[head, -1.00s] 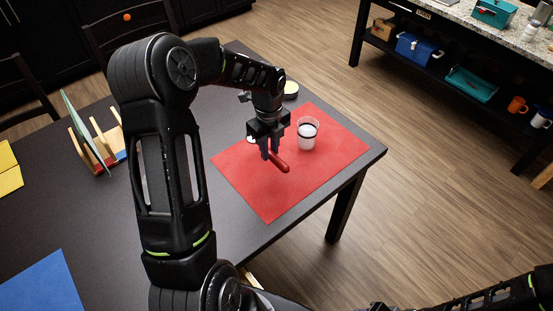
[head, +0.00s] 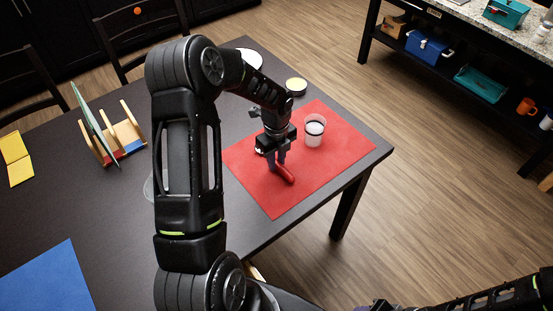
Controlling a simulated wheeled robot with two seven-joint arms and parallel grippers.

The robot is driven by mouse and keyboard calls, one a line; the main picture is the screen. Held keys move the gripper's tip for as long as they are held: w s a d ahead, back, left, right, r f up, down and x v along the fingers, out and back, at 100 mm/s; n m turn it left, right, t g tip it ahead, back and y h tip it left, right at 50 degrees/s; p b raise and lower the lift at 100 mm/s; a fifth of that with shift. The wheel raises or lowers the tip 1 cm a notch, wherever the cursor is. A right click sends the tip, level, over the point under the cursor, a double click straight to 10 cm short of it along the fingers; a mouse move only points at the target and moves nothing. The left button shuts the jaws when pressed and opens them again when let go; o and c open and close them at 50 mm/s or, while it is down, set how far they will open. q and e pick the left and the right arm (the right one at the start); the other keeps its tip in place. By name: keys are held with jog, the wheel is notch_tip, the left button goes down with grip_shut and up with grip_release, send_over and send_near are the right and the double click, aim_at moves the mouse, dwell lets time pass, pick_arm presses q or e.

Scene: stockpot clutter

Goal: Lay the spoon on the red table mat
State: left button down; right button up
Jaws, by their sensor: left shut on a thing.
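The red table mat (head: 319,171) lies at the right corner of the dark table. My left gripper (head: 279,166) points down over the mat's left-middle part. It is shut on the spoon (head: 286,174), whose red handle sticks out toward the lower right. A small pale patch shows left of the fingers; I cannot tell if it is the spoon's bowl. The spoon is low over the mat, and I cannot tell whether it touches it. Part of my right arm shows at the bottom right, without a clear view of its gripper.
A clear cup with whitish contents (head: 315,130) stands on the mat, right of my left gripper. A small round yellow-topped container (head: 296,86) is behind the mat. A wooden rack (head: 120,136) with a green plate stands left. A blue mat (head: 45,280) lies front left. The mat's front part is bare.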

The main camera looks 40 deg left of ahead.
aim_at(277, 162)
pick_arm(q)
jog(key=shift+f, duration=0.1)
jog(key=c, duration=1.3)
grip_release()
jog(key=shift+o, duration=0.2)
notch_tip(277, 162, up, 12)
jog(key=b, duration=0.1)
